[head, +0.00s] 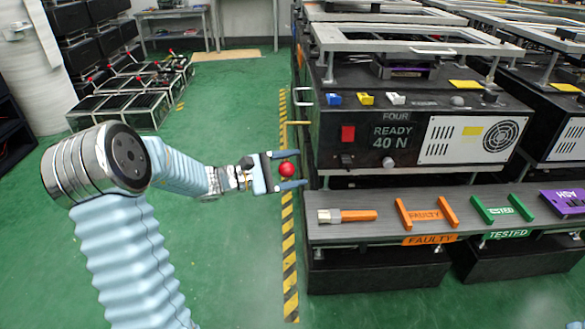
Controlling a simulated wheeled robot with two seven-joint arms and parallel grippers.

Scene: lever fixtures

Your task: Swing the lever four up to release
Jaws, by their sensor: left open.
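The machine labelled FOUR (395,118) has a dark front with "READY 40 N" on it. A red ball knob (287,170), which looks like the end of the lever, sits by the machine's left side; its shaft is not clearly visible. My left gripper (293,169) reaches in from the left with its jaws open. In the picture the knob lies between its two blue-grey fingers, with gaps above and below it. I cannot tell whether it touches them. My right gripper is not in view.
A grey shelf (375,201) in front of the machine holds an orange-handled brush (347,215) and orange FAULTY and green TESTED markers. A yellow bar (297,123) juts from the machine's left above the knob.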

